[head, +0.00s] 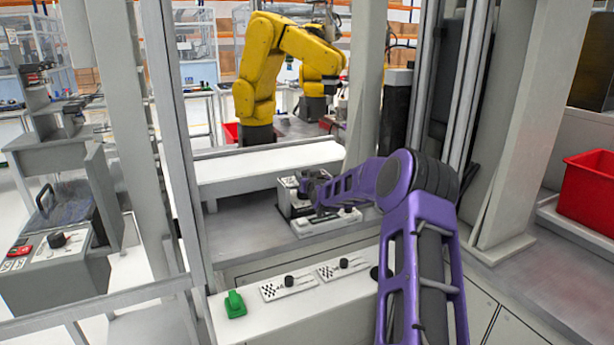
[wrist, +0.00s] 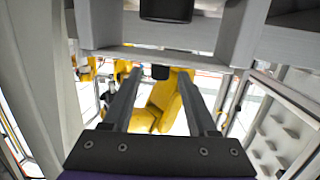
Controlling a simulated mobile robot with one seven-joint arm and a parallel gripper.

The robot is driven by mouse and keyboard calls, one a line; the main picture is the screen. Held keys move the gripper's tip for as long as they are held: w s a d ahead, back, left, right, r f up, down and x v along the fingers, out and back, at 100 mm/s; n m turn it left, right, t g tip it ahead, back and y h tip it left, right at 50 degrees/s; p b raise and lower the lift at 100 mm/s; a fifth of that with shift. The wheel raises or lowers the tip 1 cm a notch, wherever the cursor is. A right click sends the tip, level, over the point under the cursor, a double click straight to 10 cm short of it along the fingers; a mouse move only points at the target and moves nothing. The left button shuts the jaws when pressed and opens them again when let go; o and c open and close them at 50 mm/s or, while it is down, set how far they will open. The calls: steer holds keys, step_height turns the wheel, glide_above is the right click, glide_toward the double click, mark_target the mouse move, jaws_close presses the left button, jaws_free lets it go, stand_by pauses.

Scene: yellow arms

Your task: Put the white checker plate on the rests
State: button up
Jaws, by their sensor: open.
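Two white plates with black dotted patterns and black knobs lie on the front ledge in the head view, a left one (head: 289,287) and a right one (head: 342,268). I cannot tell which is the white checker plate. A black knob (head: 379,273) shows partly behind my purple arm. A low pale fixture (head: 326,223) stands on the grey surface behind the ledge; whether it is the rests is unclear. My gripper (head: 313,187) is above and in front of it, beyond the ledge plates. In the wrist view my gripper (wrist: 158,72) is open, with nothing between its fingers.
A green block (head: 235,305) sits at the ledge's left end. A white conveyor (head: 265,165) runs behind the fixture, with a yellow robot arm (head: 258,75) beyond. Grey frame posts stand left (head: 165,110) and right (head: 515,120). A red bin (head: 588,190) is far right.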

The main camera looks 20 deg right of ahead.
steer(key=shift+s+r, duration=0.1)
steer(key=shift+r, duration=0.15)
steer(key=v, duration=1.2)
steer(key=shift+f, duration=0.15)
